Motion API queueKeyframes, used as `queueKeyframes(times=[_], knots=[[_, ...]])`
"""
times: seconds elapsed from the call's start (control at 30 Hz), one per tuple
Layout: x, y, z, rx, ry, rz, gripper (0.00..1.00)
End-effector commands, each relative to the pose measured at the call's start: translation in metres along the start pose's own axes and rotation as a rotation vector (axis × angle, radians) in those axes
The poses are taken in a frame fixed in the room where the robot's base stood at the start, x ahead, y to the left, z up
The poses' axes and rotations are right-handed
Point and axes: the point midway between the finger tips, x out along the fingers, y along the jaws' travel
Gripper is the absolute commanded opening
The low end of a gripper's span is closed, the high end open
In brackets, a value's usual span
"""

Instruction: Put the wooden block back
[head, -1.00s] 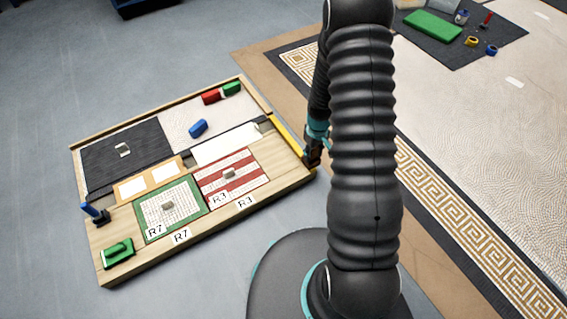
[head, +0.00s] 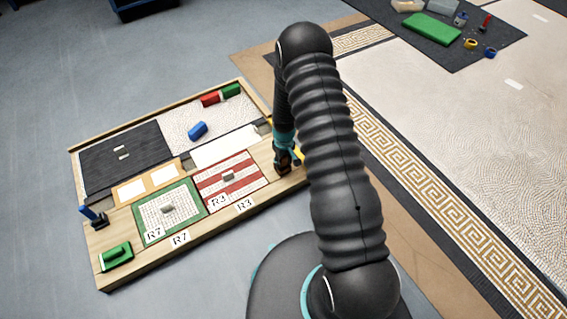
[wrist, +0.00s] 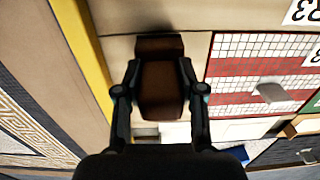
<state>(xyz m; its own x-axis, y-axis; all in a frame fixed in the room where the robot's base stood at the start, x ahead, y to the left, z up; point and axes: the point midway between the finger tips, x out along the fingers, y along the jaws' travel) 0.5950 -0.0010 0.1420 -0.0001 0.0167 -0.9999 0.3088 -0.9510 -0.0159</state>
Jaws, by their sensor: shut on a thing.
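My gripper (head: 286,160) is over the right end of the wooden work board (head: 270,198) in the head view. In the wrist view, my gripper (wrist: 160,88) has a finger on each side of a dark brown wooden block (wrist: 160,70) and is shut on it. Bare pale wood of the board lies behind the block. I cannot tell whether the block touches the board. In the head view the block is mostly hidden by the gripper.
The red-and-white striped panel (head: 240,185) lies left of my gripper, and the green-bordered panel (head: 184,192) further left. A yellow strip (wrist: 82,50) runs along the board's edge. Red (head: 210,99), green (head: 231,90) and blue (head: 197,130) blocks sit on the back panel.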

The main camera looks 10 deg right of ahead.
Motion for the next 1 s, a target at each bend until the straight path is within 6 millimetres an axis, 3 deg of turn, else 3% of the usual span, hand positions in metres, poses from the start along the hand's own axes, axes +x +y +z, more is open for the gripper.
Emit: queueKeyframes(times=[0.1, 0.47, 0.5, 0.6, 1.0], knots=[[0.0125, 0.0002, 0.0002, 0.000, -0.001, 0.000, 0.04], [0.0168, 0.0004, 0.0000, 0.000, 0.000, 0.000, 0.04], [0.0161, 0.0003, 0.0001, 0.000, 0.000, 0.000, 0.44], [0.0156, 0.0003, 0.0002, 0.000, 0.000, 0.000, 0.64], [0.0093, 0.0003, -0.0001, 0.000, 0.001, 0.000, 0.64]])
